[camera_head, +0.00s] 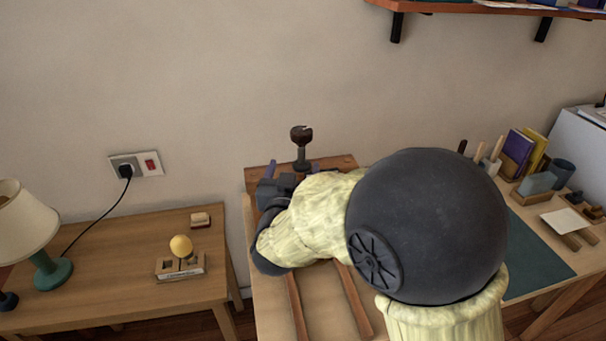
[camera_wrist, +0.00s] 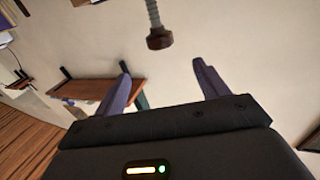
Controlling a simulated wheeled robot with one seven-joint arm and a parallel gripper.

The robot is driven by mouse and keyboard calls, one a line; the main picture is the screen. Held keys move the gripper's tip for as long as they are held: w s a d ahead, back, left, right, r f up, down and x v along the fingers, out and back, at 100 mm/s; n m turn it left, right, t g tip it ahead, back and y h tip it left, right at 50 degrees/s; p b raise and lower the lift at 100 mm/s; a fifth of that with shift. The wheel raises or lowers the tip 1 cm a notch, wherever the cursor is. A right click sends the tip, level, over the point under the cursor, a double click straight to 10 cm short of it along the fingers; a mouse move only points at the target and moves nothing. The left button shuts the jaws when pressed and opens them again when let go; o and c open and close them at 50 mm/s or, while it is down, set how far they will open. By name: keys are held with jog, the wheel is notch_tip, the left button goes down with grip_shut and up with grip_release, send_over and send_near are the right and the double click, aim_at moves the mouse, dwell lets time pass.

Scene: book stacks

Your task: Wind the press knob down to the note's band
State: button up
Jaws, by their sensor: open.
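The press knob (camera_head: 301,134) is dark brown and sits on top of an upright grey screw, behind my gripper in the head view. In the wrist view the knob (camera_wrist: 159,40) shows at the end of its threaded screw, beyond the fingertips and between their lines. My gripper (camera_wrist: 160,82) is open, with its two purple fingers apart and nothing between them. In the head view my gripper (camera_head: 270,178) is low and left of the knob, partly hidden by my arm. A card (camera_head: 566,221) lies on a small holder at the right; I cannot read any band on it.
A wooden table (camera_head: 140,235) with a lamp (camera_head: 48,265) and a small block with a yellow ball (camera_head: 180,246) stands at the left. Books (camera_head: 517,150) and small holders stand at the right. A shelf (camera_head: 480,6) hangs above. Free wall lies around the knob.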

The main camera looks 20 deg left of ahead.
jog(key=w+d+f+g, duration=0.1)
jog(key=d+f+g, duration=0.25)
jog(key=d, duration=0.45)
jog(key=w+d+f+g, duration=0.1)
jog(key=d+f+g, duration=0.2)
jog(key=d+f, duration=0.35)
jog(key=s+d+f+g+h, duration=0.1)
jog(key=s+d+g, duration=0.1)
jog(key=d, duration=0.4)
jog(key=s+d+f+m+g+h, duration=0.1)
jog(key=s+d+f+g, duration=0.1)
jog(key=s+d, duration=0.2)
jog(key=d, duration=0.3)
jog(key=shift+s, duration=0.2)
jog(key=s+d+f+g, duration=0.1)
jog(key=s+d, duration=0.1)
jog(key=s, duration=0.1)
jog(key=s+d+m+g+h, duration=0.1)
jog(key=s+d+g, duration=0.1)
jog(key=s+d, duration=0.1)
jog(key=s+d+f+g, duration=0.1)
jog(key=s+d, duration=0.2)
jog(key=shift+s+d+f+g+h, duration=0.15)
jog(key=shift+s+f+g+h, duration=0.15)
jog(key=shift+f+h, duration=0.1)
jog(key=shift+c, duration=0.2)
